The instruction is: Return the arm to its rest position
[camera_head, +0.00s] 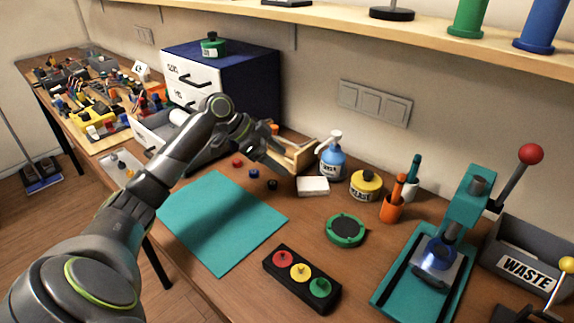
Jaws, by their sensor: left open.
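My left arm comes in from the lower left, bends at its dark elbow, and reaches down toward the back middle of the workbench. My left gripper (284,168) is open, small in the picture and partly dark. It is beside a small wooden box (302,157), in front of the blue cabinet. I cannot tell whether it touches the box. I see nothing held in it. My right gripper is not in view.
A teal mat (215,235) lies clear on the bench. A black block with coloured knobs (300,275), a green-rimmed disc (345,230), a blue bottle (331,163), a yellow jar (365,186) and a teal press (440,240) stand around. A waste bin (540,240) is far right.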

